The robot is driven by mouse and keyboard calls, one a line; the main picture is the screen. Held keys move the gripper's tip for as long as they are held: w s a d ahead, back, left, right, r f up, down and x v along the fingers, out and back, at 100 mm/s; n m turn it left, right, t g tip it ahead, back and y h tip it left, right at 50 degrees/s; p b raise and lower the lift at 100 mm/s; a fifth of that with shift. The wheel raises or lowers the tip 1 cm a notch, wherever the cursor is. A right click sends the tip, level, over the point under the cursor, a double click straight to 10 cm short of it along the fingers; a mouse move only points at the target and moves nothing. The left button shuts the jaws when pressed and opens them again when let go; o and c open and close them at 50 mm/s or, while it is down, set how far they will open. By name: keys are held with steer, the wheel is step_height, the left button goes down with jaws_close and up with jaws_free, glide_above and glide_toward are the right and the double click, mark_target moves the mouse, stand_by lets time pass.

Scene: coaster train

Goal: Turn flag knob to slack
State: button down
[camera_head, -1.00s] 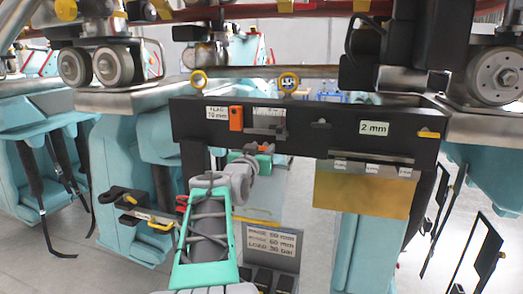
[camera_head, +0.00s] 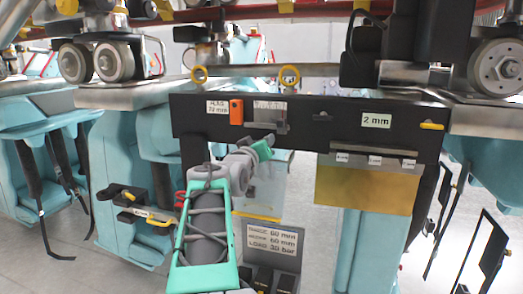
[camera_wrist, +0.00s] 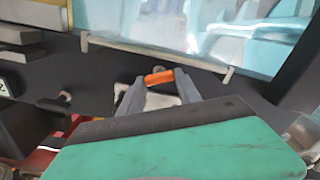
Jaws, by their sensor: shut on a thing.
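A black beam (camera_head: 330,108) crosses the head view with a "FLAG" label (camera_head: 217,106), an upright orange block (camera_head: 236,112) and a pale scale plate (camera_head: 267,112). My gripper reaches up to the beam's underside, below the scale; its green hand part (camera_head: 262,148) is tilted and hides the fingertips there. In the wrist view my gripper (camera_wrist: 158,84) has its two grey fingers closing in on a small orange-topped knob (camera_wrist: 158,77), shut on it. The knob's lower part is hidden behind the green and black hand.
A yellowish plate (camera_head: 367,188) hangs from the beam at right, below a "2 mm" label (camera_head: 376,121). A sign (camera_head: 272,241) with load values stands below. Black fittings with a yellow handle (camera_head: 152,217) stick out at left. Teal supports flank the beam.

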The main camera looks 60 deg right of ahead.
steer(key=n+b, duration=0.2)
steer(key=n, duration=1)
steer(key=shift+w+n, duration=0.1)
steer(key=shift+n, duration=0.3)
stand_by(0.3)
steer(key=c, duration=1.2)
jaws_free()
steer(key=o, duration=0.4)
steer(key=shift+f, duration=0.15)
steer(key=shift+c, duration=0.2)
steer(key=shift+f, duration=0.2)
steer(key=shift+b, duration=0.3)
